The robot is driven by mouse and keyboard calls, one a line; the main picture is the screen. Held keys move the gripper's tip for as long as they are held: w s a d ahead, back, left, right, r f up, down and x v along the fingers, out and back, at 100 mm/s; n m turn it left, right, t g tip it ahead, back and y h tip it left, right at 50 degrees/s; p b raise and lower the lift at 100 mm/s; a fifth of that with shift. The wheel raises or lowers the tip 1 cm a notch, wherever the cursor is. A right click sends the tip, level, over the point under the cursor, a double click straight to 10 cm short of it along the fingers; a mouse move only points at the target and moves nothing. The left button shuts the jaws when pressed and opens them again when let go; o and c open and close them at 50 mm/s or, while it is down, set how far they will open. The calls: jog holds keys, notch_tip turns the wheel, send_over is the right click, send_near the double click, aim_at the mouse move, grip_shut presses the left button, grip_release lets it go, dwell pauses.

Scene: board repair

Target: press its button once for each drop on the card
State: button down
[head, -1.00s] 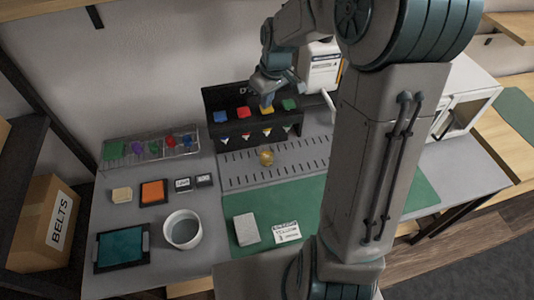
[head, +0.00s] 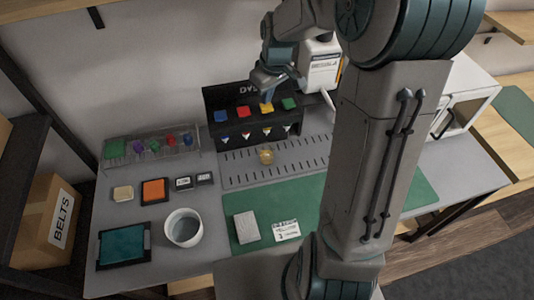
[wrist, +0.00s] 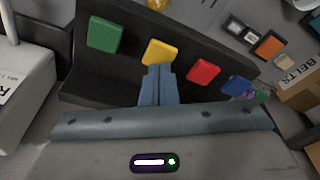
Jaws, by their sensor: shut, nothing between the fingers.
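The black dispenser (head: 210,104) has a row of blue (head: 221,116), red (head: 243,112), yellow (head: 266,109) and green (head: 289,103) buttons. My gripper (head: 266,100) is shut and empty, its tips pointing at the yellow button. In the wrist view the shut fingertips (wrist: 158,70) overlap the lower edge of the yellow button (wrist: 160,52); I cannot tell whether they touch it. A small yellowish round thing (head: 266,156) sits on the slotted plate below the nozzles. A white card (head: 286,230) lies on the green mat; its print is too small to read.
A grey block (head: 246,227) lies beside the card on the green mat (head: 310,190). A white cup (head: 183,228), a teal tablet-like pad (head: 123,246) and a wire rack (head: 180,158) with coloured pieces stand left. A white machine (head: 466,95) stands right.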

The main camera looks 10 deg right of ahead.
jog(key=shift+f+b, duration=0.9)
jog(key=shift+f, duration=0.4)
jog(key=shift+r, duration=0.1)
jog(key=shift+r+p, duration=1.05)
jog(key=shift+r, duration=0.25)
jog(key=shift+f, duration=0.2)
